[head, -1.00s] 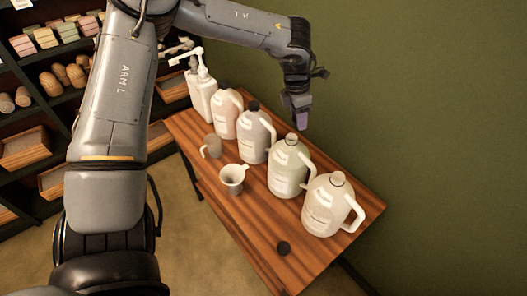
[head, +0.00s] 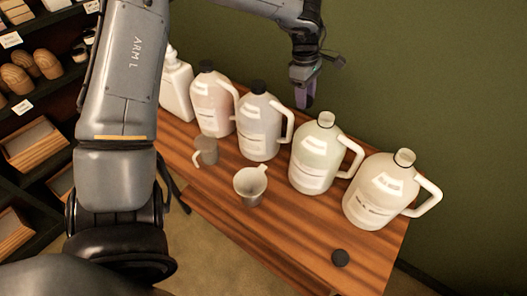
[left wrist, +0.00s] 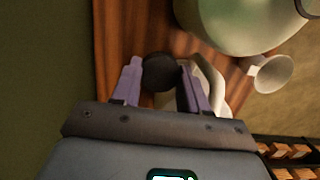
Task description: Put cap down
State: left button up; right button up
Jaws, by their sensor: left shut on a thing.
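My left gripper (head: 304,95) is above the back edge of the table, behind and between the capped clear jug (head: 259,130) and the open greenish jug (head: 314,155). In the left wrist view its purple fingers (left wrist: 161,88) are closed around a round black cap (left wrist: 160,72). The cap is hidden in the head view. Another black cap (head: 340,258) lies on the table's front right. The greenish jug and the cream jug (head: 380,190) have bare necks. The pinkish jug (head: 212,105) and the clear jug wear dark caps. My right gripper is out of view.
A pouring cup (head: 250,187) and a grey mug (head: 205,151) stand before the jugs. A white pump bottle (head: 176,88) is at the left end. A green wall (head: 440,90) rises behind.

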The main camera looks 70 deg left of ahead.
pick_arm(q)
jog(key=shift+w+d+f+b, duration=0.15)
jog(key=shift+w+d+f, duration=0.1)
jog(key=shift+f, duration=0.25)
jog(key=shift+w+d+f+b, duration=0.1)
jog(key=shift+d+f+b, duration=0.1)
jog(key=shift+f, duration=0.3)
notch_tip(320, 180, down, 13)
jog(key=shift+s+a+r+b, duration=0.1)
jog(key=shift+a+r+b, duration=0.1)
jog(key=shift+b, duration=0.7)
jog(key=shift+f+b, duration=0.3)
jog(key=shift+f, duration=1.75)
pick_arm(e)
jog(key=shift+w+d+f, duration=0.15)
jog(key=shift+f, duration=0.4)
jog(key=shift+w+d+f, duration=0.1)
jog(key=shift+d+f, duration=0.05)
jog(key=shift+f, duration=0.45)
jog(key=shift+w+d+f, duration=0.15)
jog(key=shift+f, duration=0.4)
pick_arm(q)
jog(key=shift+f+b, duration=0.6)
jog(key=shift+b, duration=0.15)
jog(key=shift+s, duration=0.1)
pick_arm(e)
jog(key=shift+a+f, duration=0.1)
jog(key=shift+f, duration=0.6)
